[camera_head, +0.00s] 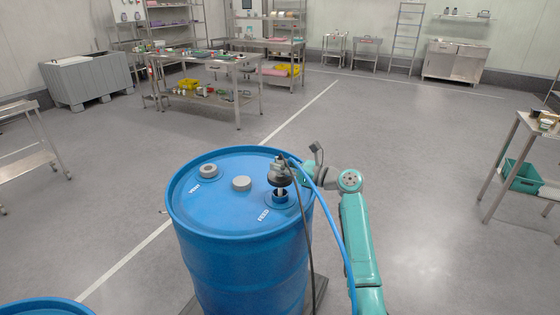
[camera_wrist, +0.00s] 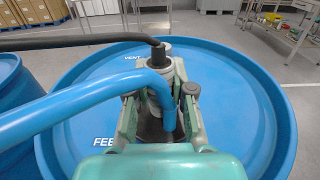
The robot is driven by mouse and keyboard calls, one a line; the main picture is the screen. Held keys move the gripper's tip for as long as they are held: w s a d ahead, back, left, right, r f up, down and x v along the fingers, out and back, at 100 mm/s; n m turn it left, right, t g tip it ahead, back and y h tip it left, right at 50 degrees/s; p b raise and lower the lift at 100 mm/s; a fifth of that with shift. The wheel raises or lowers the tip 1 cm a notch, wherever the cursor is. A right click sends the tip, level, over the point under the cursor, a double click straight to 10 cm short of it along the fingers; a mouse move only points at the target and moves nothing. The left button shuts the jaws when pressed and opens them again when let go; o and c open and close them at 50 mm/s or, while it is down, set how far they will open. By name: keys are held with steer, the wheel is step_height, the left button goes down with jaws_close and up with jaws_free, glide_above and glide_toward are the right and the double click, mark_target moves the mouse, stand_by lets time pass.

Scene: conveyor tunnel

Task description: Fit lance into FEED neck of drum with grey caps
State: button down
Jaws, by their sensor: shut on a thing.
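The blue drum (camera_head: 225,210) stands upright in the head view, with a grey cap (camera_head: 208,170) by the VENT label and another grey cap (camera_head: 241,183) mid-lid. The blue FEED neck (camera_head: 280,198) is at the lid's right, by the FEED label (camera_head: 263,214). My gripper (camera_head: 281,168) is shut on the lance (camera_head: 279,180), above this neck. The lance's dark collar sits above the neck, and its pale tube runs down into the neck's opening; the depth is hidden. In the wrist view, my gripper (camera_wrist: 160,115) grips the lance head; the neck is hidden.
A blue hose (camera_head: 335,215) and a black hose (camera_head: 309,225) hang from the lance, beside the drum and my arm. A second blue drum (camera_head: 45,307) is at bottom left. Steel tables (camera_head: 215,60) stand behind. The floor around is mostly clear.

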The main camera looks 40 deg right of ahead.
mark_target(281, 178)
steer(key=shift+f, duration=2.5)
steer(key=c, duration=0.9)
jaws_free()
steer(key=shift+s, duration=0.1)
steer(key=v, duration=1.2)
